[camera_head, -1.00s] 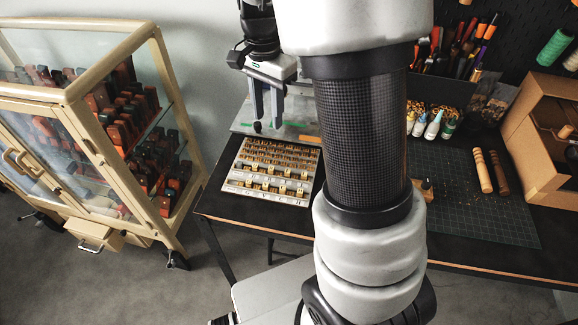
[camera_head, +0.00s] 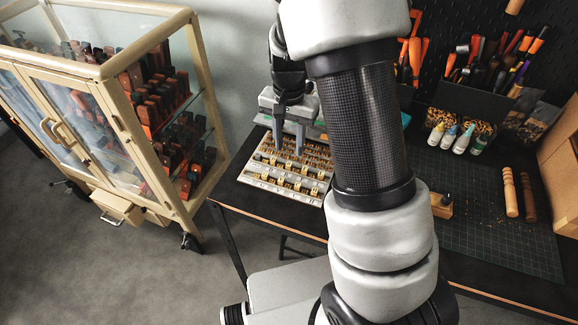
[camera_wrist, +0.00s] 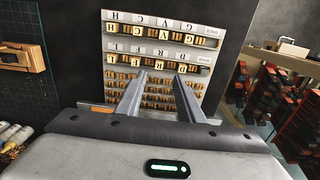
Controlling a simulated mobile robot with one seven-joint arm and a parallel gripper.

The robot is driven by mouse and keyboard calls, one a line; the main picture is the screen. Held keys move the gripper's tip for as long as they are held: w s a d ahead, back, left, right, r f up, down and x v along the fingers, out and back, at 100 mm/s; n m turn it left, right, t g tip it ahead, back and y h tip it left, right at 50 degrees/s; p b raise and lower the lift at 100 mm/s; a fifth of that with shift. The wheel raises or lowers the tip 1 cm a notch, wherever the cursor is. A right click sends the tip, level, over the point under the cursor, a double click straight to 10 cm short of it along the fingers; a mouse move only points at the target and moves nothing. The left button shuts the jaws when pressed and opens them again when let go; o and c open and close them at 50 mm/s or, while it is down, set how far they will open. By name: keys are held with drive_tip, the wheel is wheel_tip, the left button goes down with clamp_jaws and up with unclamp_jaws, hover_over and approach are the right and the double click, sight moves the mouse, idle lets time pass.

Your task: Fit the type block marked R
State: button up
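The pale type tray (camera_head: 262,187) holds rows of small brass-coloured type blocks and lies at the left end of the dark bench. It also fills the middle of the wrist view (camera_wrist: 112,44), where its letter labels appear upside down. My gripper (camera_head: 289,147) points down over the tray, its two grey fingers apart with nothing held. In the wrist view my gripper (camera_wrist: 161,78) has its fingertips near the row of lettered blocks (camera_wrist: 172,68) in the middle of the tray. I cannot tell for sure which of these is R, nor whether the fingers touch any block.
A small wooden piece with a dark top (camera_head: 441,207) stands right of my arm on the green cutting mat (camera_head: 480,235). Two wooden handles (camera_head: 511,192), small bottles (camera_head: 459,138) and a tool box (camera_head: 470,101) are further right. A glass cabinet (camera_head: 130,130) stands left.

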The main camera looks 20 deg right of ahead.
sight(289, 164)
drive_tip(key=shift+s+f, duration=0.2)
drive_tip(key=shift+f, duration=1.3)
drive_tip(key=shift+s+f, duration=0.15)
drive_tip(key=shift+f, duration=1.35)
drive_tip(key=shift+c, duration=0.6)
drive_tip(key=shift+f, duration=0.1)
clamp_jaws()
